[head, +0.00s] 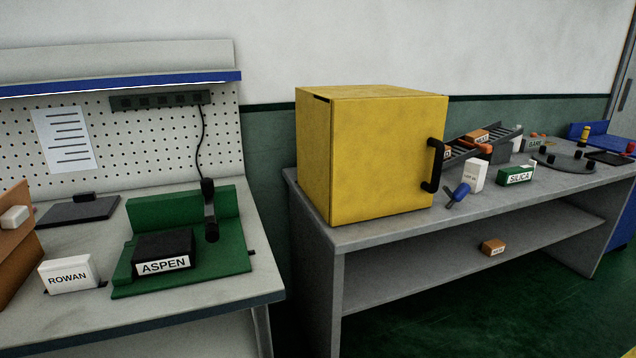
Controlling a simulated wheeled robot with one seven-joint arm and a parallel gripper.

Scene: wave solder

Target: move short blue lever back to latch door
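A short blue lever (459,193) sticks up at a tilt from the grey bench top, just right of the yellow box's lower front corner. The yellow box (372,155) stands on the left end of that bench. The lever's pivot is too small to make out. My gripper is not in view.
A white carton (475,175) stands close behind the lever, and a green SILICA box (515,176) lies to its right. A sloped conveyor (483,142) meets the box's right side. The left bench holds ROWAN (69,274) and ASPEN (164,252) boxes. Green floor (440,325) in front is clear.

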